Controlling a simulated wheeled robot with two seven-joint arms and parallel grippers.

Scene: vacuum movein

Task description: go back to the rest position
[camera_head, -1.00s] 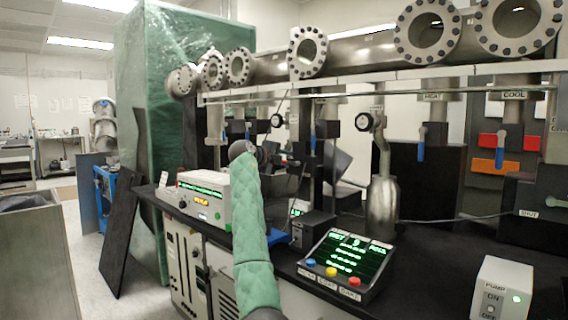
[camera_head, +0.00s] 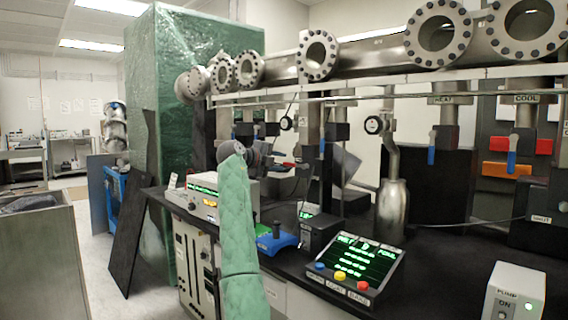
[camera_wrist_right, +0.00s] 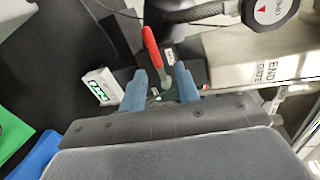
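My right arm, in a green quilted sleeve, rises from the bottom of the head view. Its dark right gripper (camera_head: 264,153) is at the far end, small and partly hidden by the wrist, over the back of the bench. In the wrist view the right gripper (camera_wrist_right: 160,88) shows two blue fingers, spread apart with nothing held between them. A red-handled lever (camera_wrist_right: 152,47) lies beyond the fingers, its lower end showing in the gap; I cannot tell how far away it is. My left gripper is not in view.
The black bench (camera_head: 440,290) carries a control box with a green display (camera_head: 355,260), a pump box (camera_head: 514,292), a blue-based joystick (camera_head: 277,238) and a white instrument (camera_head: 203,192). Steel pipework (camera_head: 380,55) runs above. A small green-display device (camera_wrist_right: 102,88) is beside the fingers. Open floor lies left.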

